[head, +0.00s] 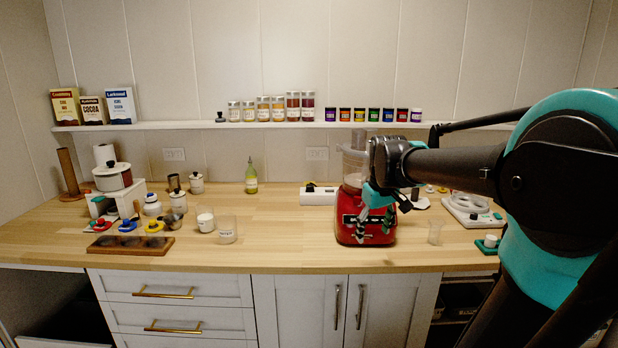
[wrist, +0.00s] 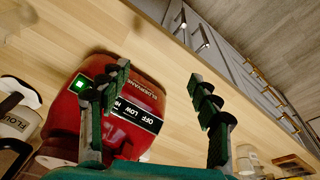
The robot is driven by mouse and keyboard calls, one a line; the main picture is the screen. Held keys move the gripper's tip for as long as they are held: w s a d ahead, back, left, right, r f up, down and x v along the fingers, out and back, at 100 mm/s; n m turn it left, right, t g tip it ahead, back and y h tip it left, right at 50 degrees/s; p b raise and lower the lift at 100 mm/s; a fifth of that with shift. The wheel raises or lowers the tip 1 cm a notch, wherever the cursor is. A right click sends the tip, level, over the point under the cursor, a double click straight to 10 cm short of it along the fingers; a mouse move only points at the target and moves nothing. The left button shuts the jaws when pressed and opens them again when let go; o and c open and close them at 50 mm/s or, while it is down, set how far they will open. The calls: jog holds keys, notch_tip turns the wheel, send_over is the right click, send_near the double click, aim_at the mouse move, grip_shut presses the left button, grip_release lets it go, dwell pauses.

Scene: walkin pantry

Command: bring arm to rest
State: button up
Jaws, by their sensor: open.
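My gripper (head: 374,222) is open in front of the red food processor (head: 352,236) on the wooden counter (head: 290,250). In the wrist view, the two fingers of my gripper (wrist: 160,105) are spread apart with nothing between them. The red base of the food processor (wrist: 75,130) lies behind the left finger, with a green button and an OFF/LOW label strip. I cannot tell whether a finger touches it. My arm (head: 450,170) reaches in from the right and partly hides the food processor.
A clear cup (head: 435,233) stands just right of the food processor. A white box (head: 318,196) is to its left. Jars and a dark wood tray (head: 130,246) are on the left. A shelf (head: 180,127) with jars and boxes runs above. The front middle counter is clear.

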jog(key=s+d+f+m+t, duration=0.1)
jog(key=s+f+m, duration=0.3)
jog(key=s+f, duration=1.2)
notch_tip(320, 180, down, 3)
jog(key=shift+f+m+t, duration=0.2)
jog(key=shift+m+t, duration=0.1)
jog(key=shift+w, duration=0.1)
